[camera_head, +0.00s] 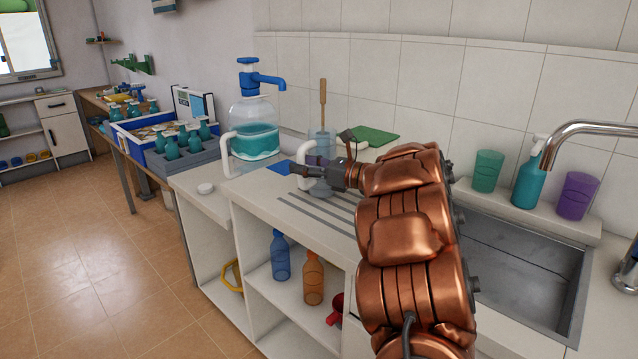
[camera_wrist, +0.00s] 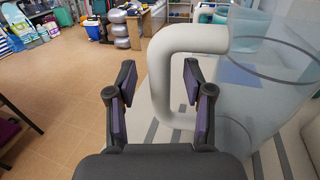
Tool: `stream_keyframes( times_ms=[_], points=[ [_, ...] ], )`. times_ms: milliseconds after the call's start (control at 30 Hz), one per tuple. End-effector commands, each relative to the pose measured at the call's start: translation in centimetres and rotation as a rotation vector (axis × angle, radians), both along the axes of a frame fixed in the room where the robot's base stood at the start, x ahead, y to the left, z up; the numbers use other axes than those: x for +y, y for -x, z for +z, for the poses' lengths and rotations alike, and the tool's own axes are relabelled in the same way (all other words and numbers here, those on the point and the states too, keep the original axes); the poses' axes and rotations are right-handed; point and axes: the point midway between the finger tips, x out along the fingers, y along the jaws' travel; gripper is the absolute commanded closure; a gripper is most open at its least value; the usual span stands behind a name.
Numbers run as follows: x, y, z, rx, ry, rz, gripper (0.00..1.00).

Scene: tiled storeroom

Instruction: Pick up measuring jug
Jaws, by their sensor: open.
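The measuring jug is clear with a thick white handle. It fills the right side of the wrist view (camera_wrist: 262,90), with its handle (camera_wrist: 157,75) showing between my finger pads. In the head view the jug's white handle (camera_head: 301,153) shows on the counter just beyond my gripper (camera_head: 316,156), which hides much of the jug. My gripper is open, with one finger on each side of the handle in the wrist view. The right finger overlaps the handle's edge in the picture. I cannot tell whether either finger touches it.
A large clear dispenser (camera_head: 254,130) with a blue pump stands left of the jug. A wooden-handled tool (camera_head: 323,98) rises behind my gripper. A green board (camera_head: 375,137) lies near the wall. The sink (camera_head: 520,265) is at right, with tumblers and a spray bottle behind it.

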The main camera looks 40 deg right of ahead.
Motion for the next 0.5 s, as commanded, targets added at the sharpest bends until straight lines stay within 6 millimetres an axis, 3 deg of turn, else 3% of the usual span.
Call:
stream_keyframes(
  times_ms=[367, 500],
  points=[
    [0.37, -0.72, -0.01, 0.0, -0.001, 0.0, 0.48],
    [0.37, -0.72, -0.01, 0.0, -0.001, 0.0, 0.6]
  ],
)
